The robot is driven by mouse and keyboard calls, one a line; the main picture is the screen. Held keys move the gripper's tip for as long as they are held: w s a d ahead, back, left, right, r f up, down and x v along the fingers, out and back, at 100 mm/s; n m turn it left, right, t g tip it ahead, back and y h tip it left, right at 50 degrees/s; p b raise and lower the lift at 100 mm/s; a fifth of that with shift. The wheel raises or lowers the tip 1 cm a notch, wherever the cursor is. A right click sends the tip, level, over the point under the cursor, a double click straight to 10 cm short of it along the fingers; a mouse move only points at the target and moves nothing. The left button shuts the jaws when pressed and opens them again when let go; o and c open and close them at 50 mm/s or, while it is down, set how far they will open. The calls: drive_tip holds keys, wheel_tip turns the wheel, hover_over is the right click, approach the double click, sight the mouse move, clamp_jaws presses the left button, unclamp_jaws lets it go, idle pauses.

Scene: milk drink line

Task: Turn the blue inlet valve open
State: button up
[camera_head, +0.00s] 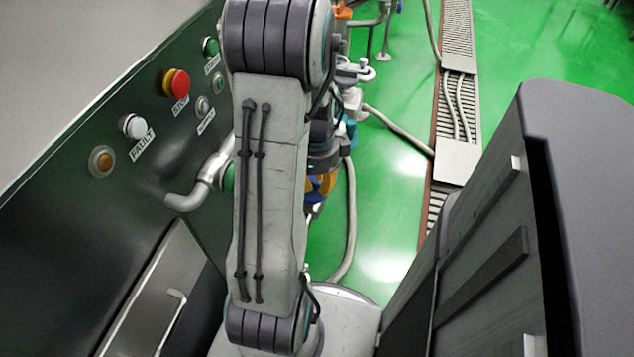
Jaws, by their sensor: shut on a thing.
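My own arm stands upright across the middle of the head view and covers much of the work area. My gripper cannot be made out; it seems hidden behind the arm link. Whether it touches anything does not show. A small blue part (314,197) shows at the right edge of my arm beside an orange-yellow part (326,184). I cannot tell whether this blue part is the inlet valve. The valve's handle and its position are not visible.
A dark panel (110,215) on the left carries a red stop button (175,82), other buttons and a bent metal pipe (203,180). White pipe fittings (357,73) stand behind my arm. A hose (349,215) runs down the green floor (395,205) towards the front. A grated drain (455,110) lies right.

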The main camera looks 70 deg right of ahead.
clamp_jaws()
drive_tip(key=shift+n, duration=0.3)
drive_tip(key=n, duration=0.3)
drive_tip(key=shift+d+n, duration=0.2)
drive_tip(key=shift+n, duration=0.1)
drive_tip(key=n, duration=0.4)
drive_tip(key=shift+d+n, duration=0.3)
drive_tip(key=n, duration=0.4)
drive_tip(key=shift+w+d+n, duration=0.15)
drive_tip(key=shift+d+n, duration=0.05)
drive_tip(key=shift+n, duration=0.1)
drive_tip(key=shift+w+d+n, duration=0.1)
drive_tip(key=shift+w+n, duration=0.05)
drive_tip(key=shift+n, duration=0.95)
drive_tip(key=shift+w+d+n, duration=0.1)
drive_tip(key=shift+n, duration=1)
drive_tip(key=o, duration=0.8)
unclamp_jaws()
